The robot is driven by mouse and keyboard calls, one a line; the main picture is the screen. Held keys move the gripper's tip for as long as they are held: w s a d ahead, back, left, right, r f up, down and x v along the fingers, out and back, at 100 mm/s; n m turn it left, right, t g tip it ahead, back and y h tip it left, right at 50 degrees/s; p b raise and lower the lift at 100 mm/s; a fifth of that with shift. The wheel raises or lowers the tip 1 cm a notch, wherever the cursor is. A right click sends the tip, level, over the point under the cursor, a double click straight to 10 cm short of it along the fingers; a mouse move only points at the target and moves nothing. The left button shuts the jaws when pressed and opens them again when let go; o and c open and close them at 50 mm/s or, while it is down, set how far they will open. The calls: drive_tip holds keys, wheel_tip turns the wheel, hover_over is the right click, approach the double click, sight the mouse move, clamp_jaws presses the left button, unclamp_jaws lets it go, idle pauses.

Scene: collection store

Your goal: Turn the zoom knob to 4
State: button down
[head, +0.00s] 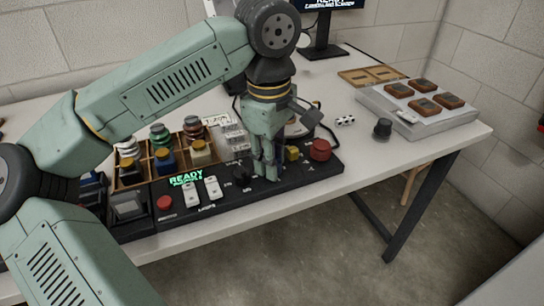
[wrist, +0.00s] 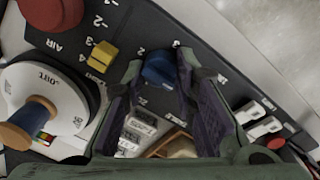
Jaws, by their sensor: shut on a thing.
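My gripper (head: 265,172) is over the black control panel in the head view, its fingers pointing down. In the wrist view, my gripper (wrist: 161,66) has its fingers on both sides of a dark blue knob (wrist: 158,72) and is shut on it. Numbers are printed on the panel around this knob; its name and pointer are not readable. In the head view the fingers hide most of this knob. A black round knob (head: 241,173) shows just left of the fingers in the head view; its label is too small to read.
A red knob (head: 320,150) and a yellow slider (head: 292,154) stand right of my gripper. White switches (head: 212,187) and a red button (head: 164,203) are to the left. A wooden divided box (head: 130,180) with bottles stands behind the panel. A grey tray (head: 455,113) is at the right.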

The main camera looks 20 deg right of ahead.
idle(0.3)
drive_tip(key=c, duration=1.6)
unclamp_jaws()
drive_tip(key=r, duration=1.2)
drive_tip(key=shift+s+a, duration=0.2)
drive_tip(key=shift+a, duration=0.05)
